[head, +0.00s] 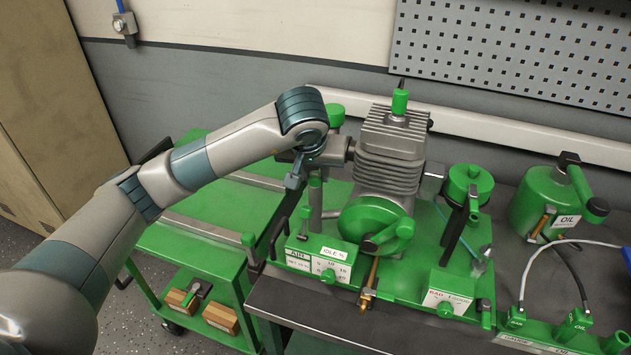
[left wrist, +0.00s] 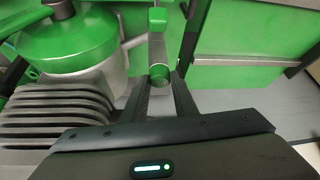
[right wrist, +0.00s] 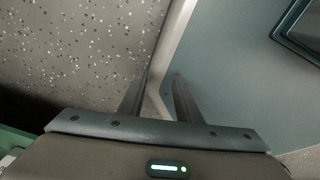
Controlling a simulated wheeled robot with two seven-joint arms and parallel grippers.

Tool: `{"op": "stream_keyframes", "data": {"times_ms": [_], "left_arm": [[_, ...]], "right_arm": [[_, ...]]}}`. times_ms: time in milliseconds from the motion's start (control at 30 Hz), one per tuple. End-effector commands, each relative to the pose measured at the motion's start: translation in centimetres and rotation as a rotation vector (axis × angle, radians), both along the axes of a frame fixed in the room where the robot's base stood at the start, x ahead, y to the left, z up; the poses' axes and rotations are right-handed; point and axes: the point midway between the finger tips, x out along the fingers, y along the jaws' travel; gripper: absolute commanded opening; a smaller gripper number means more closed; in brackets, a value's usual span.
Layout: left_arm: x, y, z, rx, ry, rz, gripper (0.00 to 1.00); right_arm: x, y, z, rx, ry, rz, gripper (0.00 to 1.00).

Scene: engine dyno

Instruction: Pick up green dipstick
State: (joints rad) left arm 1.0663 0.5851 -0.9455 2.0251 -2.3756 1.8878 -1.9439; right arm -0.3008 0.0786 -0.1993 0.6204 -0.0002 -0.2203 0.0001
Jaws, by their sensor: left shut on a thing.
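The green dipstick's round green head (left wrist: 160,82) shows between the fingertips of my left gripper (left wrist: 159,78) in the left wrist view. The left gripper is shut on it. In the head view, the left gripper (head: 296,172) points down at the left side of the finned grey engine (head: 388,155). The dipstick's lower part is hidden, and I cannot tell how far it sits in the engine. My right gripper (right wrist: 159,78) is empty, its fingers apart; it is outside the head view.
The engine has a green flywheel cover (head: 375,225) and stands on a green base. A green oil can (head: 545,195) and a green canister (head: 468,185) stand to its right. A green cart (head: 200,235) is at the left. A perforated panel (head: 515,50) hangs behind.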

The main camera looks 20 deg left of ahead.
Motion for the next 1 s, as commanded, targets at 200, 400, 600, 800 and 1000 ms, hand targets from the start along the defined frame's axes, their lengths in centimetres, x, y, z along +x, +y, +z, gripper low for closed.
{"op": "stream_keyframes", "data": {"times_ms": [200,400,600,800,1000], "left_arm": [[0.0,0.0,0.0,0.0,0.0,0.0,0.05],[0.1,0.0,0.6,0.0,-0.002,0.001,0.05],[0.1,0.0,2.4,0.0,-0.005,0.0,0.05],[0.1,0.0,5.2,-0.001,-0.005,0.0,0.05],[0.1,0.0,7.9,-0.001,-0.005,0.0,0.05]], "right_arm": [[0.0,0.0,0.0,0.0,-0.001,0.0,0.31],[0.3,0.1,-0.3,0.001,-0.007,0.001,0.31],[1.8,0.5,-0.7,0.011,-0.042,0.004,0.31],[6.0,2.1,-0.6,0.039,-0.138,0.008,0.31],[8.9,3.3,-0.3,0.06,-0.207,0.01,0.31]]}}
